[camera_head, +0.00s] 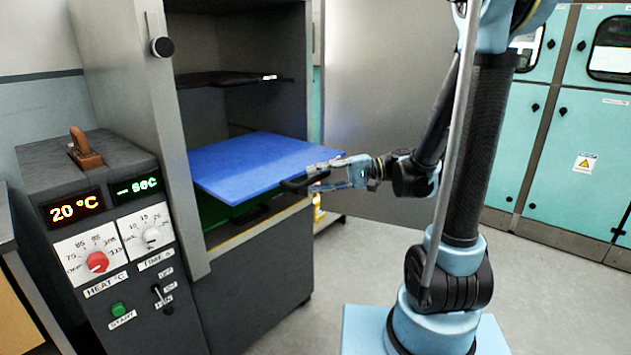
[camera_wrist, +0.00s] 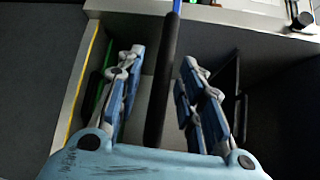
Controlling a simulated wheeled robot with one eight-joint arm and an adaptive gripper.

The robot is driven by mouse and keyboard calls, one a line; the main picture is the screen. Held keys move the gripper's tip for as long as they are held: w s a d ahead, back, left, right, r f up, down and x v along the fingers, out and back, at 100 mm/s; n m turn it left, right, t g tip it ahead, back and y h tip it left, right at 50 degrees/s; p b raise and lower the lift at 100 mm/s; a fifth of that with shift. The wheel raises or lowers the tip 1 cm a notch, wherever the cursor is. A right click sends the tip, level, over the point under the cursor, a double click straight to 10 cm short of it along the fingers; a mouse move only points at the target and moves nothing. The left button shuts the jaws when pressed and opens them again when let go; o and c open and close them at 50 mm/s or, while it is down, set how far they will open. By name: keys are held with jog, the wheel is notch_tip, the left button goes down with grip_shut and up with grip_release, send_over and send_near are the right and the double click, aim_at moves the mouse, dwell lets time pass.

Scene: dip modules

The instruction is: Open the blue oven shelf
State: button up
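The blue oven shelf (camera_head: 255,163) lies flat in the oven's open chamber, its front edge reaching slightly past the opening. Its dark handle (camera_head: 296,185) sticks out at the front right. My gripper (camera_head: 320,174) is at this handle in the head view. In the wrist view my gripper (camera_wrist: 161,58) has its two fingers apart, one on each side of the dark handle bar (camera_wrist: 163,85). A gap shows on both sides of the bar.
A black shelf (camera_head: 225,79) is above the blue one and a green shelf (camera_head: 218,213) below. The grey oven door (camera_head: 400,90) stands open behind my arm. A control panel (camera_head: 100,250) is at the left. Teal cabinets (camera_head: 580,130) line the right, with clear floor before them.

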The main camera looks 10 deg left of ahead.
jog(key=v, duration=1.1)
jog(key=shift+f, duration=0.1)
